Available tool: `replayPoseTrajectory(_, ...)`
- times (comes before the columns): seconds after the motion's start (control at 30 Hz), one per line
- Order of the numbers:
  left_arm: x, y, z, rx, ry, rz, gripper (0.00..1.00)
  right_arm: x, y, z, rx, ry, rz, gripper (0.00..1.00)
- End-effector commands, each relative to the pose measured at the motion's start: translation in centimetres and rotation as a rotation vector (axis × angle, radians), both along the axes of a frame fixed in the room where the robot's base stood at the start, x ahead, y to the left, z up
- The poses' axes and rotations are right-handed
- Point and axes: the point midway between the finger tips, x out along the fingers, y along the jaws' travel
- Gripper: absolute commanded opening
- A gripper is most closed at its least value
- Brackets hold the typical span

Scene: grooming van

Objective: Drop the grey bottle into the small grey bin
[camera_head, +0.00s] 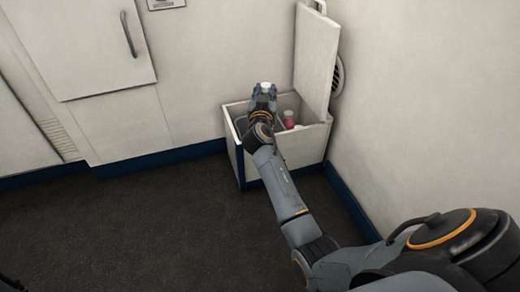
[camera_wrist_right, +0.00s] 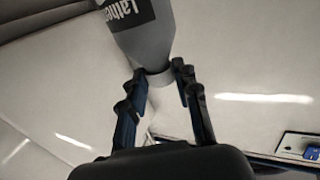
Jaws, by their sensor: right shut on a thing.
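My right gripper (camera_head: 264,90) is over the left part of an open white chest in the head view. It is shut on the grey bottle (camera_wrist_right: 142,30), whose dark label shows in the right wrist view. The right fingers (camera_wrist_right: 163,85) close around the bottle's narrow pale end. In the head view only a small pale part of the bottle (camera_head: 266,86) shows between the fingers. A grey rim, seemingly the small grey bin (camera_head: 240,124), shows in the chest's left compartment, partly hidden by my gripper and wrist.
The white chest (camera_head: 305,146) stands in the corner with its lid (camera_head: 316,60) upright. Its right compartment holds a pink-red item (camera_head: 289,119). A wall lies close on the right, a cabinet (camera_head: 85,45) on the left. The dark floor (camera_head: 150,220) is clear.

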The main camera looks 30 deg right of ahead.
Motion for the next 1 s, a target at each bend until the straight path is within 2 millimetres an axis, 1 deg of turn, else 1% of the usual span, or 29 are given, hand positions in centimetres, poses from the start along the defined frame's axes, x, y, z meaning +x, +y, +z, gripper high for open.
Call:
replayPoseTrajectory(0.07, 0.0, 0.0, -0.3, 0.0, 0.0, 0.0, 1.0, 0.0, 0.0, -0.2, -0.002, -0.003, 0.001, 0.0)
replayPoseTrajectory(0.37, 0.0, 0.0, -0.3, 0.001, -0.001, 0.0, 1.0, 0.0, 0.0, -0.2, -0.001, -0.003, 0.001, 0.0)
replayPoseTrajectory(0.4, 0.0, 0.0, -0.3, 0.001, -0.001, 0.0, 1.0, 0.0, 0.0, -0.2, -0.001, -0.003, 0.001, 0.39)
replayPoseTrajectory(0.5, 0.0, 0.0, -0.3, 0.001, -0.001, 0.0, 1.0, 0.0, 0.0, -0.3, -0.001, -0.003, 0.001, 0.57)
replayPoseTrajectory(0.8, 0.2, 0.0, -0.3, 0.0, 0.005, 0.001, 1.0, 0.0, 0.0, -0.5, 0.002, 0.002, 0.0, 0.57)
replayPoseTrajectory(0.87, 0.2, 0.0, -0.3, 0.0, 0.005, 0.001, 1.0, 0.0, 0.0, -0.1, 0.001, 0.0, -0.001, 0.57)
replayPoseTrajectory(0.93, 0.2, 0.0, -0.3, 0.0, 0.004, 0.0, 1.0, 0.0, 0.0, 0.6, 0.002, -0.002, -0.001, 0.57)
replayPoseTrajectory(1.0, 0.1, 0.0, -0.3, 0.0, 0.004, 0.0, 1.0, 0.0, 0.0, 1.8, 0.003, -0.005, -0.001, 0.57)
